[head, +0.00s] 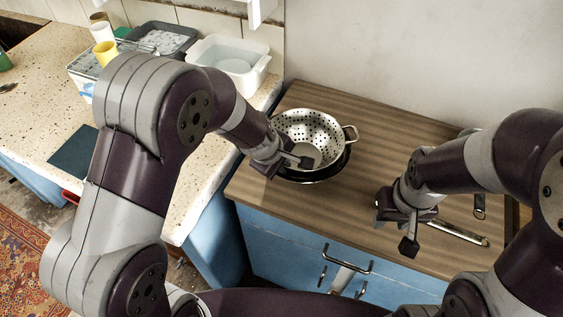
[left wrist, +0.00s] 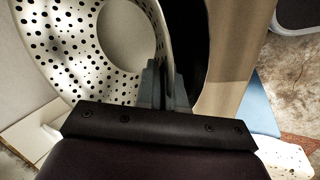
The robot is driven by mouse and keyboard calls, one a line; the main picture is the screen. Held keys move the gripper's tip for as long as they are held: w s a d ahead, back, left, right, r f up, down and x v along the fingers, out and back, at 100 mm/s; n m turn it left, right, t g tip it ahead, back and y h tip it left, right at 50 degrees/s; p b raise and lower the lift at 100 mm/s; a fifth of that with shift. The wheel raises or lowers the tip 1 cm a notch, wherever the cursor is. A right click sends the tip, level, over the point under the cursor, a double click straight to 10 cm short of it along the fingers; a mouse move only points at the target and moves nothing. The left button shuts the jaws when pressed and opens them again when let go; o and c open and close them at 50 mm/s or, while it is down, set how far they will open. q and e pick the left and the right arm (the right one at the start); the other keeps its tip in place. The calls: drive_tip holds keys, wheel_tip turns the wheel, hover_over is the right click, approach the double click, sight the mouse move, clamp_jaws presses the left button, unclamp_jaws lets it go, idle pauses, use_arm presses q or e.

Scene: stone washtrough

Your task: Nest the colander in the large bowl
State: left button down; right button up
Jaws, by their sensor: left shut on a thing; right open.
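The steel colander (head: 298,121), with rows of holes and a loop handle at right, is in or just above the dark large bowl (head: 325,177) on the wooden worktop. The bowl's black rim shows below and to the right of it. My left gripper (head: 297,160) is shut on the colander's near-left wall. In the left wrist view the fingers (left wrist: 164,85) pinch the perforated wall (left wrist: 75,50), with the black bowl (left wrist: 183,40) beside it. Whether the colander rests on the bowl's bottom is hidden. My right gripper (head: 393,234) is open and empty over the worktop's front.
A steel utensil (head: 458,234) lies on the worktop (head: 385,125) at the right, near my right gripper. The worktop behind the bowl is clear.

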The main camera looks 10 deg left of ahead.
use_arm(q)
drive_tip(key=c, duration=1.2)
unclamp_jaws()
drive_tip(key=o, duration=0.4)
drive_tip(key=shift+s+f, duration=0.2)
wheel_tip(320, 180, up, 8)
drive_tip(key=p, duration=0.7)
drive_tip(key=shift+w+f, duration=0.15)
drive_tip(key=shift+f, duration=0.1)
drive_tip(key=shift+f, duration=0.1)
